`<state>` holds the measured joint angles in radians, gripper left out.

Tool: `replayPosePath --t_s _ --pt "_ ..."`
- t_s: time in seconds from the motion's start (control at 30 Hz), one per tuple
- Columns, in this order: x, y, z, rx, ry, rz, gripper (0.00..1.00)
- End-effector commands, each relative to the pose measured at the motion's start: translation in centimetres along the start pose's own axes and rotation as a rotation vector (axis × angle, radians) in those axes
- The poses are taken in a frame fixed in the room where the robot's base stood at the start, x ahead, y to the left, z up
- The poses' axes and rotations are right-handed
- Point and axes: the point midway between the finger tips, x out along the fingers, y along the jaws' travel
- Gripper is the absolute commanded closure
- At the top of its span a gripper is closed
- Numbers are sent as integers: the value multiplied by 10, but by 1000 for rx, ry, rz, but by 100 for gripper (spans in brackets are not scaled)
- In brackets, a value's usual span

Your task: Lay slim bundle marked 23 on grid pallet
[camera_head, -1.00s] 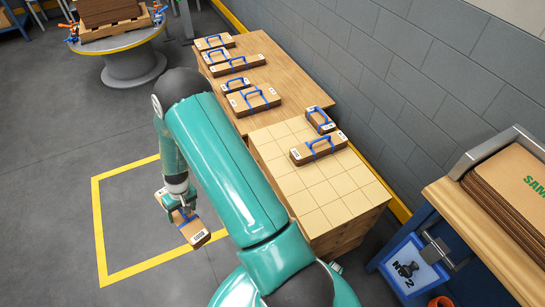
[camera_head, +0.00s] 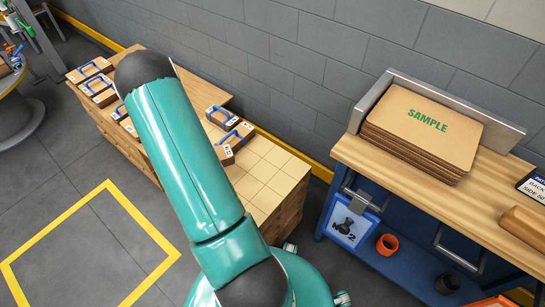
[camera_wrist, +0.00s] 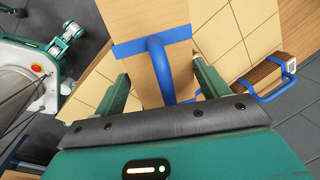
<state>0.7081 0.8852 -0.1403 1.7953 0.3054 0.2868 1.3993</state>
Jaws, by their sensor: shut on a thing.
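My gripper (camera_wrist: 163,84) is shut on a slim cardboard bundle (camera_wrist: 148,68) with a blue strap and handle. In the wrist view the bundle runs up between the two fingers. No number on it can be read, so I cannot tell whether it is 23. The grid pallet (camera_head: 270,170) is a light wooden top with square lines. It also shows under and beside the held bundle in the wrist view (camera_wrist: 222,35). In the head view my arm hides the gripper and the held bundle.
On the pallet's far part lie a small bundle (camera_head: 220,119) and a longer bundle (camera_head: 240,138), partly behind my arm. Several blue-handled bundles (camera_head: 97,85) lie on the wooden table to the left. A workbench (camera_head: 400,185) with SAMPLE sheets stands right. The pallet's near-right cells look clear.

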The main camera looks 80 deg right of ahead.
Motion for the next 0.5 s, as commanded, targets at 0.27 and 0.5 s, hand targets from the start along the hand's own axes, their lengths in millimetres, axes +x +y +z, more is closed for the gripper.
replayPosePath --t_s 0.27,0.5 --pt "-22 -24 -117 604 119 -1 52" --pt "-39 -27 -188 982 191 3 52"
